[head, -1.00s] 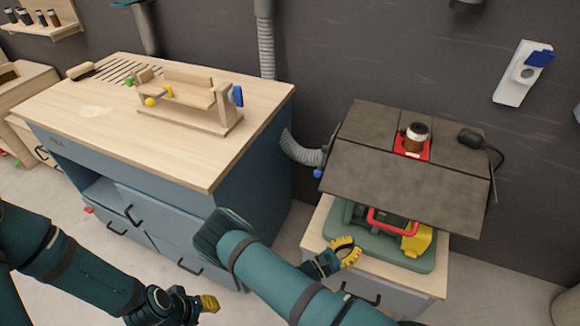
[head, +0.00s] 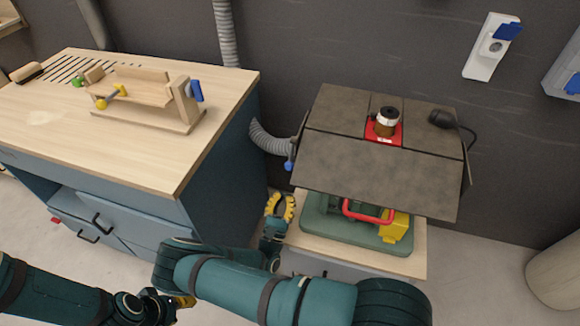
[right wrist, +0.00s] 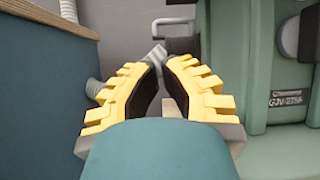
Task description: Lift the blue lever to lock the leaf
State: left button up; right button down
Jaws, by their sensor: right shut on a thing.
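The blue lever (head: 289,165) shows as a small blue end at the left edge of the grey leaf (head: 380,173), which hangs tilted at the front of the machine table. My right gripper (head: 280,200) is just below and left of the blue end, in front of the stand's left side. In the right wrist view, its yellow fingers (right wrist: 158,68) converge, with a small grey piece between or just behind the tips; what they hold is unclear. No blue shows there. My left gripper (head: 185,301) is low, partly hidden behind my right arm.
A green machine (head: 360,222) with a red handle (head: 367,213) sits on the stand under the leaf. A workbench (head: 150,150) stands to the left, with a grey hose (head: 268,140) in the gap. Free floor shows at right.

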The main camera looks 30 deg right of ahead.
aim_at(290, 168)
jog(key=shift+w+d+r+b, duration=0.2)
jog(key=shift+w+d+r, duration=0.45)
jog(key=shift+r, duration=0.65)
jog(key=shift+w+d+r+b, duration=0.15)
jog(key=shift+w+d+r, duration=0.5)
jog(key=shift+r, duration=0.65)
jog(key=shift+w+d+r+b, duration=0.2)
jog(key=shift+w+d+r, duration=0.45)
jog(key=shift+r, duration=0.65)
jog(key=shift+s+d, duration=0.1)
jog(key=shift+s, duration=0.1)
